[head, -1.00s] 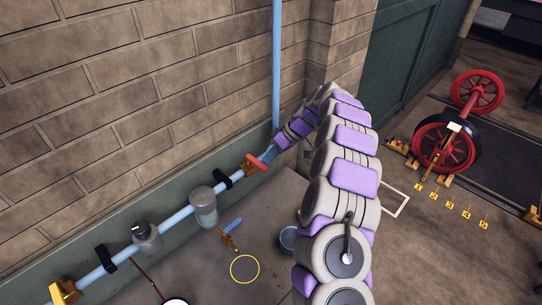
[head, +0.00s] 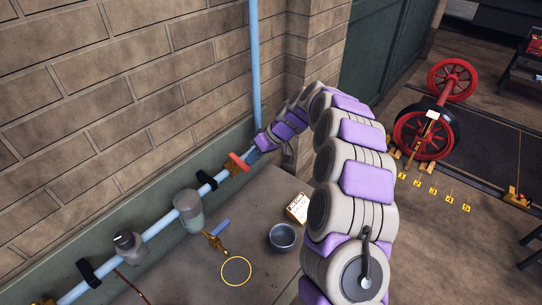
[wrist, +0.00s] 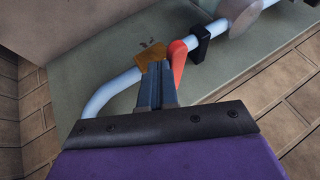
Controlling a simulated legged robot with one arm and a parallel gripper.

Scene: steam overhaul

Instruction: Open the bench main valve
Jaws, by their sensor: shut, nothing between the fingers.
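The bench main valve shows as a red lever (head: 237,162) on a brass body on the light-blue pipe along the wall. In the wrist view, the red lever (wrist: 178,62) stands just right of my fingers, and the brass body (wrist: 153,50) is just beyond their tips. My gripper (wrist: 155,72) is shut with nothing in it. In the head view my gripper (head: 259,147) is at the far end of my arm, just right of the lever. I cannot tell whether a finger touches the lever or the brass.
The brick wall (head: 110,80) is close behind the pipe. A grey cylinder (head: 189,208) and a gauge-like fitting (head: 129,246) sit along the pipe. A metal bowl (head: 282,237) and a card (head: 297,208) are on the bench top. A red wheelset (head: 437,115) stands at right.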

